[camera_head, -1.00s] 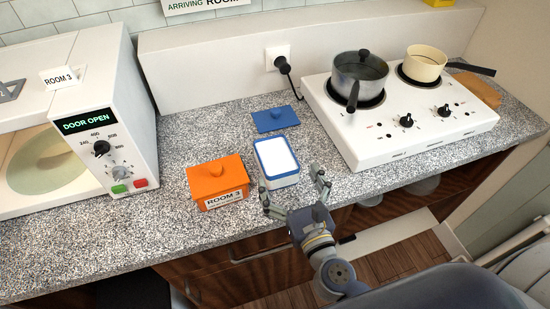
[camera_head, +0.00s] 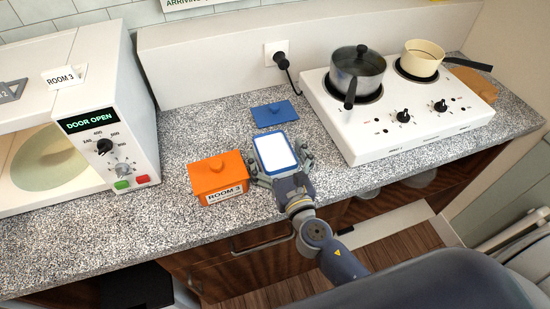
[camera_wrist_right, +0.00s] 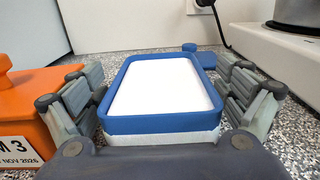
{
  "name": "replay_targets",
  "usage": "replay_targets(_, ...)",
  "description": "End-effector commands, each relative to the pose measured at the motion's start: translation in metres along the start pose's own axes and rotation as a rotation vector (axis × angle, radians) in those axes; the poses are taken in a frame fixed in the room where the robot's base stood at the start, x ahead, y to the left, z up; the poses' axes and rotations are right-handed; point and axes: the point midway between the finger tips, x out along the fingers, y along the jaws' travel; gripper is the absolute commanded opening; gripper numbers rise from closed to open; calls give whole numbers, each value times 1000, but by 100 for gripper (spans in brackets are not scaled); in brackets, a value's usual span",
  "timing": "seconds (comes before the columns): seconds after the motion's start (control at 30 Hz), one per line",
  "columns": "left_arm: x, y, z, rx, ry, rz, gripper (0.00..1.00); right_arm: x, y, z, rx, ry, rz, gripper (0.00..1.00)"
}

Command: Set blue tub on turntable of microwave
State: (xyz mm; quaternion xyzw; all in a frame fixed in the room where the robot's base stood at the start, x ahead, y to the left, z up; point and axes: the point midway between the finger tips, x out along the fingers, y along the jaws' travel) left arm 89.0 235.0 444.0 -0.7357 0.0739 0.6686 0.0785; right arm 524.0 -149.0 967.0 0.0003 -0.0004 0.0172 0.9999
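The blue tub (camera_head: 276,153), blue-rimmed with a white inside and pale lower wall, stands on the counter. It also fills the middle of the right wrist view (camera_wrist_right: 160,92). My right gripper (camera_head: 281,166) is open, with one finger on each side of the tub; in the wrist view (camera_wrist_right: 160,95) gaps show between the fingers and its walls. The microwave (camera_head: 118,110) stands at the left with its door open and a "DOOR OPEN" display. Its pale round turntable (camera_head: 50,160) shows inside, partly cut off by the housing. My left gripper is not in view.
An orange lidded box (camera_head: 218,178) labelled ROOM 3 sits just left of the tub, close to my right gripper's left finger. A blue lid (camera_head: 274,114) lies behind the tub. A white hob (camera_head: 400,125) with a grey pot (camera_head: 357,72) and a cream pan (camera_head: 421,58) stands right.

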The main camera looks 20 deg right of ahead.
Motion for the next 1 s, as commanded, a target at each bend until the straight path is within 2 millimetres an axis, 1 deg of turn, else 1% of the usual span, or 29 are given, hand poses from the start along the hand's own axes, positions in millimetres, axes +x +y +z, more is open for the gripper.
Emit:
replay_targets(0.03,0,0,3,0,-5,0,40,0,0,0,0,0,0,75)
replay_targets(0.2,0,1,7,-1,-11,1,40,0,0,0,0,0,0,37)
replay_targets(0.27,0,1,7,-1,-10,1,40,0,0,0,-1,0,0,37)
replay_targets(0.3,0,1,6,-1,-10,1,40,0,0,1,-1,-2,0,32)
replay_targets(0.67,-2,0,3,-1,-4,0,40,0,0,4,-1,-2,0,32)
replay_targets(1.0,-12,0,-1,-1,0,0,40,0,0,24,-1,-3,0,32)
